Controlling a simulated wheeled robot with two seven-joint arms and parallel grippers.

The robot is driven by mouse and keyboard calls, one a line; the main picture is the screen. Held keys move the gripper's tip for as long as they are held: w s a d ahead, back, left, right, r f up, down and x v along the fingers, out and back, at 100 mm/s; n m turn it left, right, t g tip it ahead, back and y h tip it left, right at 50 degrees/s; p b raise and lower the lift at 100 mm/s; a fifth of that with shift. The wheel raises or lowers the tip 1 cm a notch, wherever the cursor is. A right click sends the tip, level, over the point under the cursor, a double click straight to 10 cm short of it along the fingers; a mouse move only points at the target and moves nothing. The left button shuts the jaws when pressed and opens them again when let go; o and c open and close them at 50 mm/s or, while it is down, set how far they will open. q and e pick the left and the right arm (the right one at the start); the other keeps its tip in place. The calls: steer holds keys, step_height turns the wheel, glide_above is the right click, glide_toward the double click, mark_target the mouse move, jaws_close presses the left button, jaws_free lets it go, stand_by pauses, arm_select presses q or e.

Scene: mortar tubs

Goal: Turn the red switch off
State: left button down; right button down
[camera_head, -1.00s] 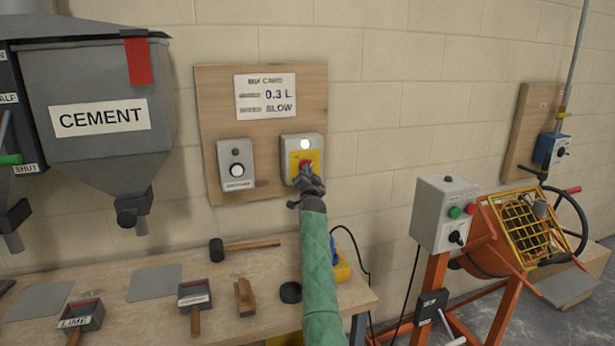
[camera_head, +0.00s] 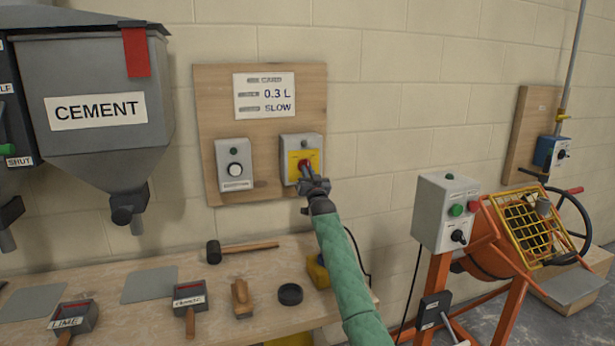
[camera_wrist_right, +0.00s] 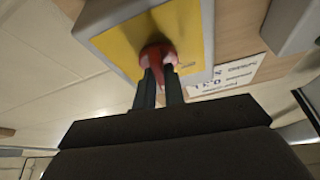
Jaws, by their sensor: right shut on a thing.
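The red switch (camera_head: 304,164) sits on a yellow plate in a grey box (camera_head: 310,142) on a wooden wall board. The lamp at the top of that box looks dark. My right gripper (camera_head: 308,175) is at the switch from below right, shut on its red knob. In the right wrist view the red knob (camera_wrist_right: 158,55) is between the two dark fingers (camera_wrist_right: 158,80), in front of the yellow plate (camera_wrist_right: 115,42). The fingers partly hide the knob. My left gripper is not in view.
A second grey box (camera_head: 235,164) with a white knob is left of the switch box, below a card (camera_head: 264,95). A workbench (camera_head: 150,322) with a mallet (camera_head: 240,250) and scoops lies below. An orange mixer (camera_head: 480,250) stands right.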

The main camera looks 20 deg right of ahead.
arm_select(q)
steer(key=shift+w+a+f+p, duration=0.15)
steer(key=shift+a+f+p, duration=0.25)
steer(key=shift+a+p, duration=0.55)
arm_select(e)
steer(key=shift+d+n+g+y, duration=0.15)
steer(key=shift+n+g+y, duration=0.3)
steer(key=shift+n+y, duration=1.5)
steer(key=shift+d+n+g+y, duration=0.1)
steer(key=shift+n+g+y, duration=0.4)
steer(key=shift+n, duration=2.75)
steer(key=shift+d+n+g+y, duration=0.15)
steer(key=shift+n+g+y, duration=0.2)
steer(key=shift+n+y, duration=1.65)
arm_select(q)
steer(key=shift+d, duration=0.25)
arm_select(e)
steer(key=shift+n+h, duration=0.6)
steer(key=shift+h, duration=0.05)
steer(key=c, duration=1.5)
jaws_free()
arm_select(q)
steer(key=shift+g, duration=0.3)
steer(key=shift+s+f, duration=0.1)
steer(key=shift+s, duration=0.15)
arm_select(e)
steer(key=shift+s, duration=0.1)
